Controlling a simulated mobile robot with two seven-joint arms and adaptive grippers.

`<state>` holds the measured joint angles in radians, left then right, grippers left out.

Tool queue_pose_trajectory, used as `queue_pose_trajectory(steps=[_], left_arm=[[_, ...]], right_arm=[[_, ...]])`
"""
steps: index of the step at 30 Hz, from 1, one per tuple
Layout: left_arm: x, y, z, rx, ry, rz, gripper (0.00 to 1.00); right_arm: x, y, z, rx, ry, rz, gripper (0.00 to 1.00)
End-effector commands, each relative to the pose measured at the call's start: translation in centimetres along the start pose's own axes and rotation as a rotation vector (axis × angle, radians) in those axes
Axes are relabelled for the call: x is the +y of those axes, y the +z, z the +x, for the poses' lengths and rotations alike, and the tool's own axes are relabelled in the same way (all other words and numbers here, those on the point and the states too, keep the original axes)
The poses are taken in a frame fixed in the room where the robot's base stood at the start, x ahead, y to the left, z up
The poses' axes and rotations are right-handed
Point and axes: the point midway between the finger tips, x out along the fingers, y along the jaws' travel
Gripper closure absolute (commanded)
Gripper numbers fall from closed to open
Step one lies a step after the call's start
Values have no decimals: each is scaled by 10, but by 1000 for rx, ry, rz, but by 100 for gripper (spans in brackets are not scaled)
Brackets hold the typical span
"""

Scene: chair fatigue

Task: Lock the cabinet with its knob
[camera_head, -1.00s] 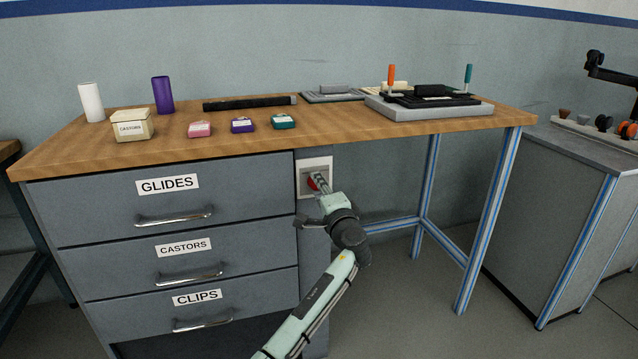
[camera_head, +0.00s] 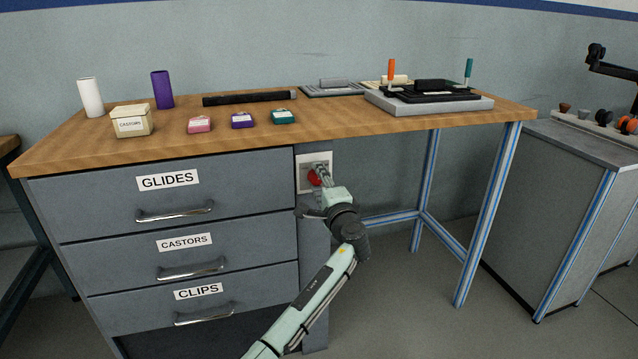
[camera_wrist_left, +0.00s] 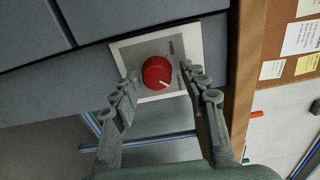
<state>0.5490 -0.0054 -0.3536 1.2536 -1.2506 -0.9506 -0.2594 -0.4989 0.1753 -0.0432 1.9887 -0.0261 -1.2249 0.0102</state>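The red knob (camera_head: 314,177) sits on a pale square plate (camera_head: 304,172) on the cabinet's narrow front panel, right of the drawers. The left wrist view shows the round red knob (camera_wrist_left: 157,72) with a white pointer mark, on its lettered plate (camera_wrist_left: 124,51). My left gripper (camera_head: 320,172) is at the plate and partly covers it in the head view. In the left wrist view its two fingers (camera_wrist_left: 158,84) are spread on either side of the knob, with gaps, so it is open. The cabinet's drawers (camera_head: 262,184) look shut. My right gripper is not in view.
The wooden tabletop (camera_head: 340,135) overhangs the knob. It holds small boxes, a white and a purple cylinder, and a grey fixture (camera_head: 440,108). Drawer handles (camera_head: 175,215) stick out at left. Open space lies under the table, right of the panel.

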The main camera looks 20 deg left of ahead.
Motion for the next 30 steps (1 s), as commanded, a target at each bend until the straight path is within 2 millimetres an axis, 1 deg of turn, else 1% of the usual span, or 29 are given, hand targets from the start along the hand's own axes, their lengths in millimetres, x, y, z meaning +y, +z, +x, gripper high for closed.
queue_pose_trajectory(steps=[8, 11, 14, 18, 22, 25, 30], left_arm=[[3, 0, -1, -1, 4, 0, 48], [3, 0, -5, 0, 5, 0, 48], [4, -1, -17, 1, 6, -1, 48], [4, 0, -41, 1, 6, -1, 48], [3, -1, -61, 1, 5, 0, 48], [2, 0, -71, 0, 4, 0, 48], [2, 0, -76, -1, 4, 0, 48]], right_arm=[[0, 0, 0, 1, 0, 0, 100], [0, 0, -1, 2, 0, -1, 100], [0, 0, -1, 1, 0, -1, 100], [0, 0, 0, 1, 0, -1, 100], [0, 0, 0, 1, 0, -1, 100], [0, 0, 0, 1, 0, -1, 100], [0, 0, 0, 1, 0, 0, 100]])
